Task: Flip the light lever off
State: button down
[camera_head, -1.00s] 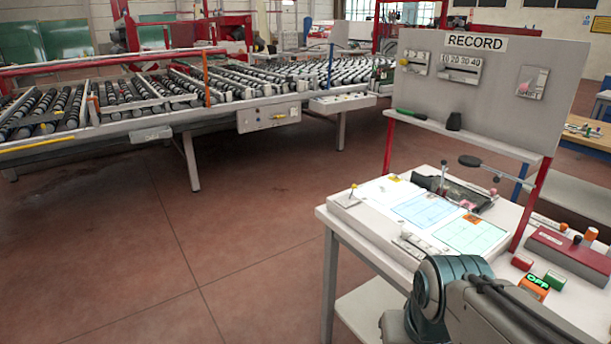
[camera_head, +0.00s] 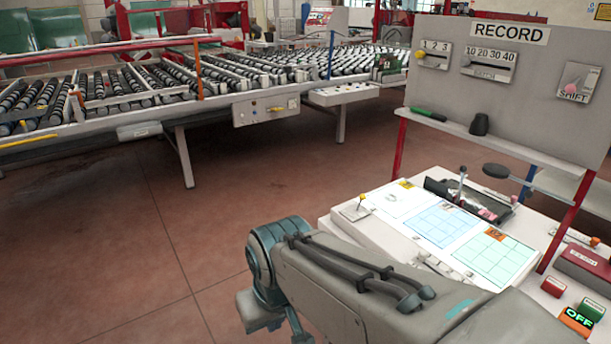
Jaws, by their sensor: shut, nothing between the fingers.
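A small lever with a yellow knob (camera_head: 362,202) stands at the left corner of the white light-panel box (camera_head: 345,222) on the workbench, and its panels look lit. A taller lever with a pale knob (camera_head: 462,174) rises from a dark tray behind the panels. No label marks either one as the light lever, so I cannot tell which it is. My arm crosses the lower middle, in front of the bench's near left side. My gripper does not show.
A RECORD board (camera_head: 520,80) with a shelf (camera_head: 500,142) stands behind the bench. An orange box reading OFF (camera_head: 577,321) and red and green buttons are at the right. A roller conveyor (camera_head: 180,110) runs across the back. The floor at left is clear.

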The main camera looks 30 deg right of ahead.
aim_at(362, 197)
jog(key=z, duration=0.2)
jog(key=i, duration=0.8)
jog(key=z, duration=1.1)
jog(key=i, duration=0.45)
jog(key=z, duration=0.4)
